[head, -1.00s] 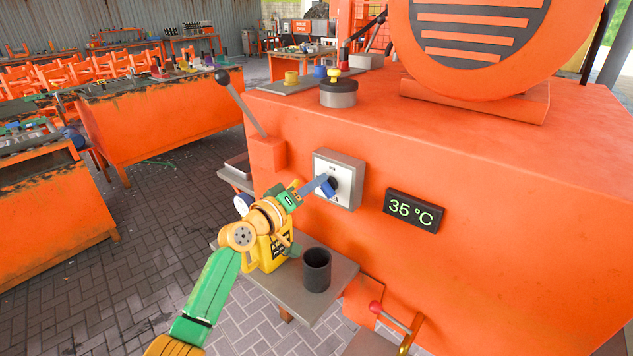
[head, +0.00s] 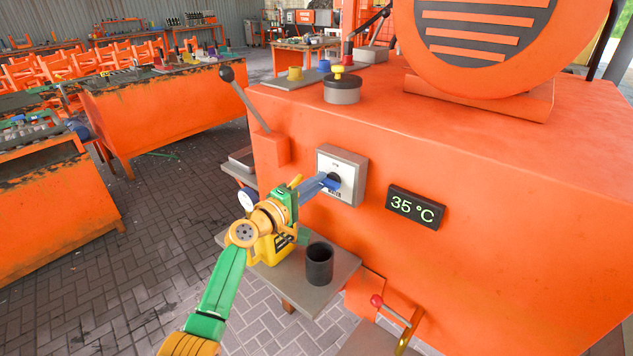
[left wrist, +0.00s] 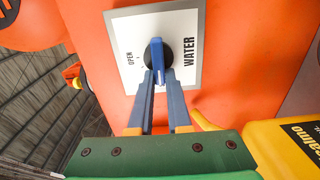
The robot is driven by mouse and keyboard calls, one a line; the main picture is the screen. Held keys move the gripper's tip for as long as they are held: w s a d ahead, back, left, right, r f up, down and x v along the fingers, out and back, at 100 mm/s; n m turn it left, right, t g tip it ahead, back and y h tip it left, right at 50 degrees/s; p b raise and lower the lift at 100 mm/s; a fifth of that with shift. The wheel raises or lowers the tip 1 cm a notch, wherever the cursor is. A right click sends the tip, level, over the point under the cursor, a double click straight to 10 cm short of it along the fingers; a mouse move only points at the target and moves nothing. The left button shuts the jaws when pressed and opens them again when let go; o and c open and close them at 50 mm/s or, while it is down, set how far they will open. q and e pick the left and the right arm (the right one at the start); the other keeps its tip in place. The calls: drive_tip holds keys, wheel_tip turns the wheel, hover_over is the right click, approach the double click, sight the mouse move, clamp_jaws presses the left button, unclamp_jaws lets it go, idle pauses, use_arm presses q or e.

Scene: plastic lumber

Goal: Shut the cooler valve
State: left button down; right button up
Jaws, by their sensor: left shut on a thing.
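The cooler valve is a black round knob (head: 335,179) with a blue handle on a square panel (head: 352,163) on the orange machine's front. In the left wrist view the panel (left wrist: 188,80) reads "OPEN" and "WATER", and the blue handle (left wrist: 160,56) stands out from the knob. My left gripper (head: 328,184) reaches the valve from the left. Its two blue-grey fingers (left wrist: 159,80) are shut on the handle. The fingers hide part of the knob in the head view. My right gripper is not in view.
Right of the valve a display (head: 415,207) reads 35 °C. Below, a shelf (head: 336,277) bears a dark cup (head: 319,262) and a yellow canister (head: 268,249) close under my left wrist. A black-knobbed lever (head: 246,105) stands up at left, and a red-knobbed lever (head: 377,301) sits low.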

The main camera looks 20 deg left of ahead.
use_arm(q)
drive_tip(key=shift+f, duration=0.1)
idle(0.4)
drive_tip(key=c, duration=0.9)
unclamp_jaws()
drive_tip(key=shift+o, duration=0.2)
drive_tip(key=v, duration=0.7)
